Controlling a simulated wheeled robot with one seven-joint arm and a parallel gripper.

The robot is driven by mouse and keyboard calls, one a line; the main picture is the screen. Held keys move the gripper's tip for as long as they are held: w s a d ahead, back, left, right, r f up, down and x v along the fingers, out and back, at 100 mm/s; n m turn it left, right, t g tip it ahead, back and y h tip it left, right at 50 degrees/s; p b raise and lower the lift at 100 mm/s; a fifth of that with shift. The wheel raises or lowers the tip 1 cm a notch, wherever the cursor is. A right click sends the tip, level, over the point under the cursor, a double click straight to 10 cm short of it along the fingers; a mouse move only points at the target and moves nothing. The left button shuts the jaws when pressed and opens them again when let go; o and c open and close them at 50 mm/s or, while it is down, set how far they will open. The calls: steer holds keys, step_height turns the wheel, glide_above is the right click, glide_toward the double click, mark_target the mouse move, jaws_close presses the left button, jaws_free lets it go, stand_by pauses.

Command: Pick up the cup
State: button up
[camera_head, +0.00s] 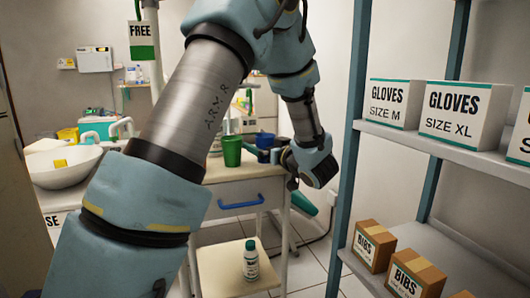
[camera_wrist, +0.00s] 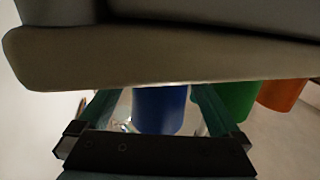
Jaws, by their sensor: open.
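Several cups show, and the task does not say which one is meant. A blue cup (camera_wrist: 160,108) shows between the two fingers of my open gripper (camera_wrist: 153,95) in the wrist view. I cannot tell whether the fingers touch it. A green cup (camera_wrist: 236,102) and an orange cup (camera_wrist: 281,94) stand to its right there. In the head view the green cup (camera_head: 232,151) stands on the cart top (camera_head: 216,172). A blue cup (camera_head: 265,140) is just right of it, partly hidden. My wrist hangs at the cart's right side, and the fingertips are hard to make out there.
A white-and-green bottle (camera_head: 251,260) stands on the cart's lower shelf. A shelf unit with glove boxes (camera_head: 462,113) and bibs boxes (camera_head: 375,246) is close on the right. A basin (camera_head: 64,167) is at left. A large tan-grey surface fills the wrist view's top.

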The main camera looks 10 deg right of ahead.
steer(key=shift+w+a, duration=0.3)
steer(key=shift+w, duration=0.35)
steer(key=c, duration=1.4)
